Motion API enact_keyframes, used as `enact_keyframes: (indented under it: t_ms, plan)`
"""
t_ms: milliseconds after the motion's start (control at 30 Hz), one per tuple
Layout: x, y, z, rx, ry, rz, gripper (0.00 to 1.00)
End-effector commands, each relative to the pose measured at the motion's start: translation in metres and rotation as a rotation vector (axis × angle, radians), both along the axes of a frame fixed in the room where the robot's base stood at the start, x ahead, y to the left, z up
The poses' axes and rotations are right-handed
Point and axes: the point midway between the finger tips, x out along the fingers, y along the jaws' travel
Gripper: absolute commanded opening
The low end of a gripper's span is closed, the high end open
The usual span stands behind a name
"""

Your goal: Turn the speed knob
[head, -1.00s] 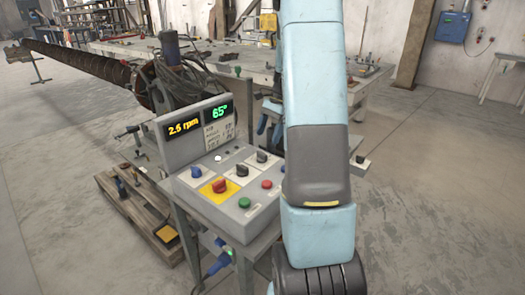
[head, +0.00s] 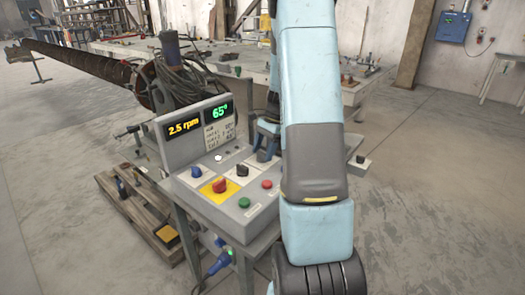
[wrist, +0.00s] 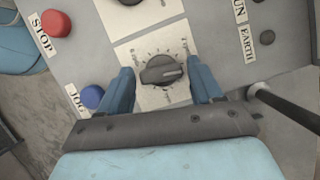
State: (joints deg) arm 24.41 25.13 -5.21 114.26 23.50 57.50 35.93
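In the wrist view a black knob (wrist: 162,70) with a pale pointer line sits on a white plate with a numbered dial. Its pointer aims to the right in that view. My gripper (wrist: 163,86) is open, with one blue finger on each side of the knob; a gap shows on both sides. In the head view my gripper (head: 267,150) is over the far right of the control box (head: 250,211), partly behind my arm, and covers that knob. The yellow display (head: 184,127) reads 2.5 rpm and the green one (head: 221,111) reads 65°.
Close by on the panel are a red STOP button (wrist: 55,22), a blue JOG button (wrist: 92,96) and a second black knob (head: 242,170). A red knob (head: 219,185) on yellow and a green button (head: 244,202) are nearer the front. A dark rod (wrist: 285,108) crosses the right side.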

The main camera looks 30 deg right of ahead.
Motion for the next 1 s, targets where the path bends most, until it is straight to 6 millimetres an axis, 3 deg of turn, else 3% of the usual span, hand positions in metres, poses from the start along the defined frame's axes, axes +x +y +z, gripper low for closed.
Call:
enact_keyframes:
  t_ms: [433, 467, 767, 1000]
  plan:
    - [-0.001, 0.0, 0.0, 0.0, 0.0, -0.001, 0.21]
    - [-0.001, 0.006, 0.0, 0.001, 0.001, 0.001, 0.21]
    - [-0.001, -0.003, 0.0, 0.001, 0.001, 0.047, 0.21]
    - [0.001, -0.004, 0.0, -0.003, 0.0, 0.198, 0.21]
